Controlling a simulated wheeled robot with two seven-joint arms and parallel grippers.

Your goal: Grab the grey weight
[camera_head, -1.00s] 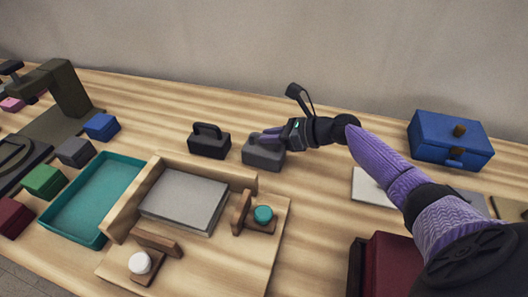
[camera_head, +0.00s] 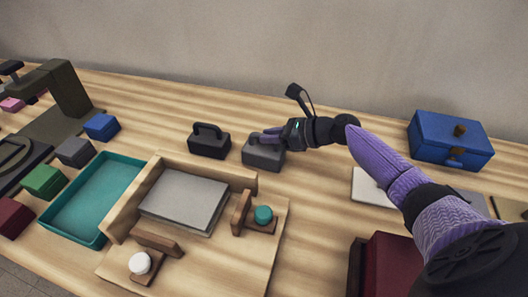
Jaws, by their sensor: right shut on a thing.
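The grey weight (camera_head: 263,154) is a block with a handle on top, standing on the wooden table right of a black weight (camera_head: 208,143) of like shape. My right gripper (camera_head: 271,136) reaches in from the right and is shut on the grey weight at its top. The fingers partly cover its handle. The weight appears to rest on the table. My left gripper is not in view.
A wooden fixture with a grey slab (camera_head: 184,200) stands in front of the weights. A teal tray (camera_head: 65,238) and several coloured blocks lie left. A blue box (camera_head: 449,141) is at the right, a dark red box (camera_head: 395,268) at the front right.

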